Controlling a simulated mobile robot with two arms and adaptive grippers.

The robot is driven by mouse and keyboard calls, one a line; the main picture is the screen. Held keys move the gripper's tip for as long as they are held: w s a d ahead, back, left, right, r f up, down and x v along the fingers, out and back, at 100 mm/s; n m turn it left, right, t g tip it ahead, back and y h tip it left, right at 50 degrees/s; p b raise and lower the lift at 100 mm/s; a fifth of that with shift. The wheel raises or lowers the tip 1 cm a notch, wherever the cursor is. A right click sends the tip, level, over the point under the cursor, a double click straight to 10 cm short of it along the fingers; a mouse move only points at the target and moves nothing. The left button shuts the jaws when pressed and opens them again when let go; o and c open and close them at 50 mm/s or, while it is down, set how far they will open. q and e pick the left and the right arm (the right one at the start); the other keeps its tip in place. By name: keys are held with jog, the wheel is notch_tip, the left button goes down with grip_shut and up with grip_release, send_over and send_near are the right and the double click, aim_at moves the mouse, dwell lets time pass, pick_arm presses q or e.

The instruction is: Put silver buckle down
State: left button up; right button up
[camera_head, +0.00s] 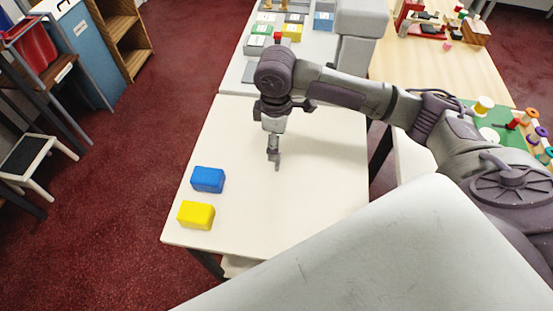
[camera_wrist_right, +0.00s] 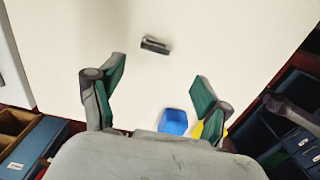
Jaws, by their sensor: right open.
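The silver buckle (camera_wrist_right: 155,45) is a small dark grey, metallic-looking piece in the right wrist view. It lies on the white table (camera_wrist_right: 55,50), ahead of my right fingers and apart from them. My right gripper (camera_wrist_right: 157,88) is open, its two green-lined fingers spread with nothing between them. In the head view my right gripper (camera_head: 274,152) points down over the middle of the white table (camera_head: 325,150). There I cannot clearly tell the buckle from the fingertips. My left gripper is in neither view.
A blue block (camera_head: 208,179) and a yellow block (camera_head: 196,215) sit near the table's left edge. A grey-white counter with colored swatch boxes (camera_head: 262,29) adjoins at the back. A wooden table (camera_head: 470,70) with small items stands at right. The table around my gripper is clear.

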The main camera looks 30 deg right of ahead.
jog(key=f, duration=0.9)
jog(key=shift+w+d+p, duration=0.25)
jog(key=shift+w+p, duration=0.1)
jog(key=c, duration=0.9)
jog(key=shift+r, duration=0.1)
